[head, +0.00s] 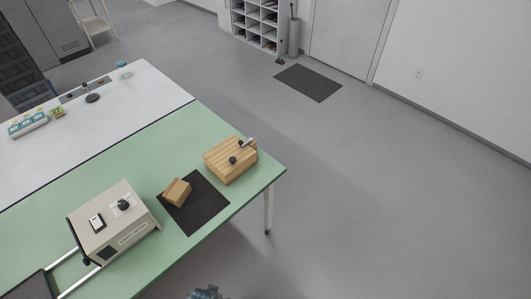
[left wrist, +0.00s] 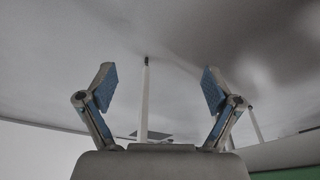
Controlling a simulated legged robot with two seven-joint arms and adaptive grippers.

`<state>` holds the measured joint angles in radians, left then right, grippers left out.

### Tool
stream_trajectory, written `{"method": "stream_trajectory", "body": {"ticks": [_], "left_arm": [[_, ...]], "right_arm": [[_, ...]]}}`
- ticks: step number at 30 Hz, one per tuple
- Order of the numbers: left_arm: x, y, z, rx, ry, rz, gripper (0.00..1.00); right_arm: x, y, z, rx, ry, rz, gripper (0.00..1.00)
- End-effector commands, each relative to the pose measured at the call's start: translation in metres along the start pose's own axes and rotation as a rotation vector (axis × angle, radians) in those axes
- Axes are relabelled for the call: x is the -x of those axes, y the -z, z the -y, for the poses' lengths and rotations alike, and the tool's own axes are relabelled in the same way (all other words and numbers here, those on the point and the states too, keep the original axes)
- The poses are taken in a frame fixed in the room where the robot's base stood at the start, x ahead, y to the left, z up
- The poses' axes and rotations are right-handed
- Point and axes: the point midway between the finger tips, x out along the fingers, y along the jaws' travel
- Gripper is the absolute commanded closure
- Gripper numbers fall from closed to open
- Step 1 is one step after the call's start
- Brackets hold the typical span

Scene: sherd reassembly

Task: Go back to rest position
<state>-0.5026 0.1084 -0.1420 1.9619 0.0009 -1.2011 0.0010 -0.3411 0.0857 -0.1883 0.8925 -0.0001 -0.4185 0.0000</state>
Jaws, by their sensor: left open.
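My left gripper (left wrist: 158,78) is open in the left wrist view, its two blue-padded fingers spread apart with nothing between them. A small blue-grey piece (head: 205,293) shows at the bottom edge of the head view; too little of it is visible to tell which part it is. My right gripper is not in view. A tan block-like object (head: 177,192) rests on a dark mat (head: 207,213) on the green table (head: 150,147), clear of my left gripper.
A beige box device (head: 98,225) with a dark knob and a wooden block (head: 228,163) with dark knobs stand on the green table. A white table (head: 140,92) adjoins it behind. Open grey floor (head: 380,200) lies to the right. A table leg (left wrist: 144,105) shows beyond the left gripper.

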Motion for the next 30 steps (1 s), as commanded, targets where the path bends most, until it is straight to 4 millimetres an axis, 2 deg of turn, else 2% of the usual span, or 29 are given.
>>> {"method": "stream_trajectory", "body": {"ticks": [1, 4, 6, 9, 12, 15, 18, 22, 30], "left_arm": [[-0.022, -0.01, -0.001, -0.002, -0.001, 0.016, 0.1], [-0.072, -0.038, -0.003, -0.007, -0.004, 0.041, 0.1], [-0.109, -0.066, -0.005, -0.011, -0.006, 0.062, 0.1], [-0.15, -0.109, -0.007, -0.017, -0.009, 0.085, 0.1], [-0.176, -0.149, -0.009, -0.022, -0.012, 0.104, 0.1], [-0.191, -0.179, -0.009, -0.026, -0.013, 0.117, 0.1], [-0.197, -0.195, -0.009, -0.028, -0.013, 0.123, 0.1], [-0.199, -0.201, -0.009, -0.029, -0.013, 0.124, 0.1], [-0.199, -0.201, -0.009, -0.029, -0.013, 0.125, 0.1]], "right_arm": [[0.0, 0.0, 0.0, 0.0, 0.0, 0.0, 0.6], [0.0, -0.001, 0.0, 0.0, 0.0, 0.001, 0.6], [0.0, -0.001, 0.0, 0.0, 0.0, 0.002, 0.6], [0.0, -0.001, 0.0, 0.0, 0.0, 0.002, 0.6], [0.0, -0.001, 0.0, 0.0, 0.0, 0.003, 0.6], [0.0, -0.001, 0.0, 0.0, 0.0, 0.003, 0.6], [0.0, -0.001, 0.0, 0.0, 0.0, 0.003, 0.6], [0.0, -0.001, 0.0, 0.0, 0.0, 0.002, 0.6], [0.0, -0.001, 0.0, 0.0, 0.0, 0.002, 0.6]]}}
